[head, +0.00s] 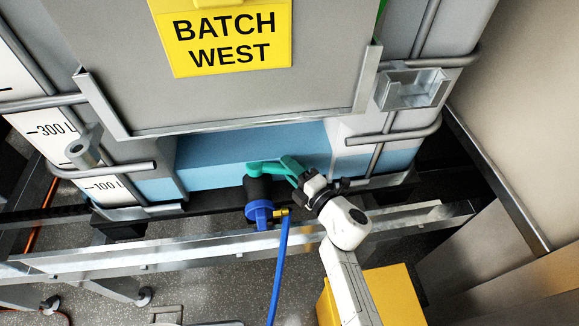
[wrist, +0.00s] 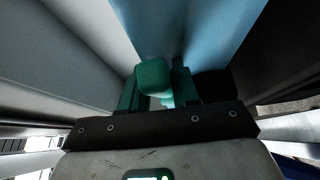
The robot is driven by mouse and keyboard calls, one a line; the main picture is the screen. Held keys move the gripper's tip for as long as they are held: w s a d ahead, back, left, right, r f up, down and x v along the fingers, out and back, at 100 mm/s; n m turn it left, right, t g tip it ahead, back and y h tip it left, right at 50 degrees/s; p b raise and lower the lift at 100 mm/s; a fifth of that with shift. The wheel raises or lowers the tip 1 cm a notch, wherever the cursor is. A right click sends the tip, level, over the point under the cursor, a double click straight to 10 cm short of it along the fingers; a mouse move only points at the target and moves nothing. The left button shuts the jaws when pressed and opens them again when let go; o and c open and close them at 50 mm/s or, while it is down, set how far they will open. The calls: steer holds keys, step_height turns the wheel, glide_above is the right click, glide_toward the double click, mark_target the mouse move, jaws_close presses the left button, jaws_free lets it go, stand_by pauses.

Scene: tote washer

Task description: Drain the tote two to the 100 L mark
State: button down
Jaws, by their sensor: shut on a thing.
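A tote (head: 245,175) with a grey front plate and a yellow BATCH WEST sign (head: 232,38) fills the head view; no number two shows. Blue liquid shows low through its walls. A scale strip (head: 60,140) at the left has 300 L and 100 L marks (head: 104,186). The liquid's top edge looks close to the 100 L mark, but I cannot tell exactly. A black outlet valve (head: 258,190) has a teal lever (head: 272,167) pointing right. My gripper (head: 303,183) is shut on the lever's end, also seen between the fingers in the wrist view (wrist: 155,78).
A blue hose (head: 279,270) runs down from a brass fitting (head: 284,211) at the valve's blue collar (head: 259,211). A metal rail (head: 130,252) crosses below the tote. Tan panels stand at the right. Grey floor shows at the lower left.

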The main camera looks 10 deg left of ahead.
stand_by(0.3)
steer(key=c, duration=0.9)
jaws_free()
steer(key=v, duration=1)
steer(key=shift+s+d+p, duration=0.15)
steer(key=shift+d+p, duration=0.25)
